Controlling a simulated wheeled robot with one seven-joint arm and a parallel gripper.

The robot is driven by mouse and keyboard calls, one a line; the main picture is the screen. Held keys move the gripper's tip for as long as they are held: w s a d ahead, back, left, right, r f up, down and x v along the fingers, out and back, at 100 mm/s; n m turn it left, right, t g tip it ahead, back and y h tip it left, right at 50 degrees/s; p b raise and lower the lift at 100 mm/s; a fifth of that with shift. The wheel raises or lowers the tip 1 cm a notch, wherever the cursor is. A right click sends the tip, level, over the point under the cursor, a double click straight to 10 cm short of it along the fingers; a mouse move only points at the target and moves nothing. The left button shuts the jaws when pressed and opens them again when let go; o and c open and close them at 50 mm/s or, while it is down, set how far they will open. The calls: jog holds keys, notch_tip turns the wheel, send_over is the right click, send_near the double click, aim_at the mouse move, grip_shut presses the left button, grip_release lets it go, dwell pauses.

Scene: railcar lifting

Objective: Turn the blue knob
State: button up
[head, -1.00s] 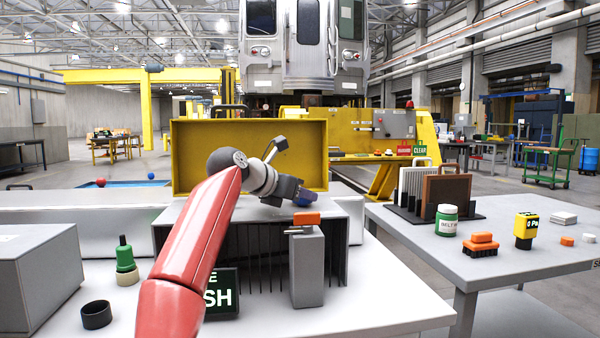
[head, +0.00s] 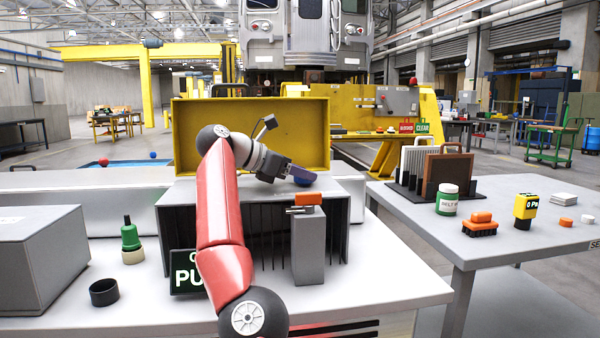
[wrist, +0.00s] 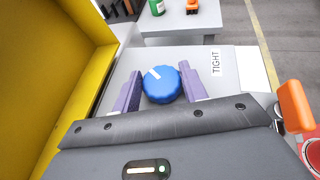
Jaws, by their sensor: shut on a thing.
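The blue knob (wrist: 161,86) is round with a ribbed edge and a white line on top. In the wrist view the line points to the upper left. The knob sits on a light grey top, with a TIGHT label (wrist: 216,63) to its right. My gripper (wrist: 160,73) has one purple finger on each side of the knob and is shut on it. In the head view my gripper (head: 299,176) is at the grey vented box's top, in front of the yellow open box; the knob is hard to make out there.
A yellow box (head: 250,108) stands open right behind my gripper. A grey post with an orange cap (head: 308,198) stands close in front of it. A side table (head: 505,252) is on the right.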

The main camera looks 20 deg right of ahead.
jog(key=shift+f, duration=0.15)
jog(key=o, duration=1)
